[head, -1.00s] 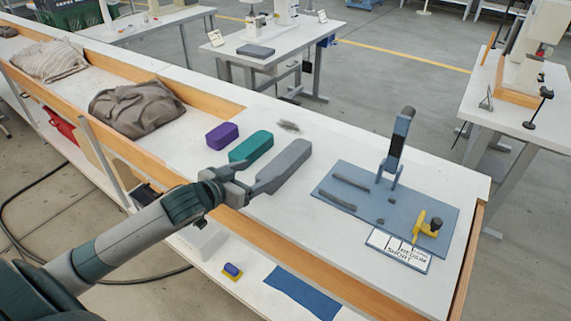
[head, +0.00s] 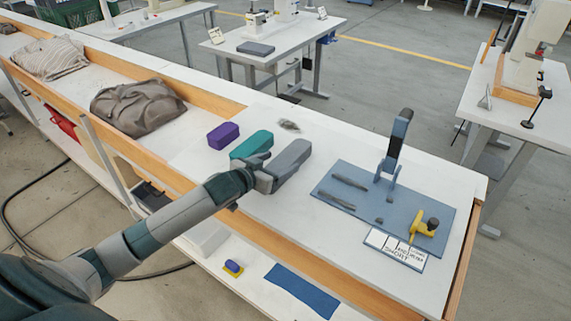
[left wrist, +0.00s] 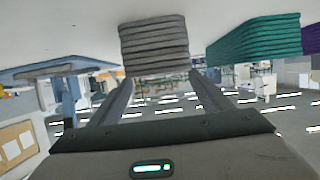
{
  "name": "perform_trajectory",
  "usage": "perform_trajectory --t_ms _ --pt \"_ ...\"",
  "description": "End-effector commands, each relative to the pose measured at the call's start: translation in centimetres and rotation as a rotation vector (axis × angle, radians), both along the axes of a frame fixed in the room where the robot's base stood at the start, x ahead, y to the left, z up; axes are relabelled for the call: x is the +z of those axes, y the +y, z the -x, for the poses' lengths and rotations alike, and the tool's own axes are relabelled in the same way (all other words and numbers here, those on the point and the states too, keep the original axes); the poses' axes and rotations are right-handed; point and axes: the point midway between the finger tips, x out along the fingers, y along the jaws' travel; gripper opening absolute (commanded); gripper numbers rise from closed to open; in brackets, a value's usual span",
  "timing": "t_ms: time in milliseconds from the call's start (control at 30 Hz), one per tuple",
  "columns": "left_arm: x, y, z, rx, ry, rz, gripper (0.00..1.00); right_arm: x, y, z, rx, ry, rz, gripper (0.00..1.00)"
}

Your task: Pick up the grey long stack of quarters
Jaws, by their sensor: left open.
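The grey long stack of quarters (head: 291,157) lies on the white bench top, to the right of a teal stack (head: 252,144) and a shorter purple stack (head: 223,135). My left gripper (head: 268,172) is at the near end of the grey stack and partly covers it. In the left wrist view the layered end of the grey stack (left wrist: 154,45) stands between the two open fingers (left wrist: 155,88), near their tips. I cannot tell whether the fingers touch it. The teal stack (left wrist: 255,38) is beside one finger there. My right gripper is out of view.
A blue board (head: 345,200) with an upright press (head: 396,145), dark strips and a yellow clamp (head: 424,230) lies to the right. A brown bundle (head: 137,107) sits in the left tray. A wooden rail edges the bench's near side.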

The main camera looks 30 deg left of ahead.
Motion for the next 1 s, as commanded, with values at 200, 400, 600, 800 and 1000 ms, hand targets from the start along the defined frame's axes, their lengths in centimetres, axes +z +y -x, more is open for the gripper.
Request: perform_trajectory --t_ms 200,400,600,800,1000 --pt "0.0 0.0 -0.2 0.001 0.000 0.000 0.72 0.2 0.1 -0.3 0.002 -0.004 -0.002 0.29" --pt "-0.7 0.0 -1.6 0.002 0.001 -0.001 0.72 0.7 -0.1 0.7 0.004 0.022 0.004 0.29" --pt "-1.7 -0.1 -3.6 0.001 -0.001 0.001 0.72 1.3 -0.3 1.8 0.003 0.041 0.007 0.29" --pt "-2.2 -0.3 -4.6 0.000 -0.001 0.000 0.72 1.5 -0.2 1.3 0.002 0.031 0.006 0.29" --pt "-2.3 -0.3 -4.7 0.000 0.000 0.000 0.72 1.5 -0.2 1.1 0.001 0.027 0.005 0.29"
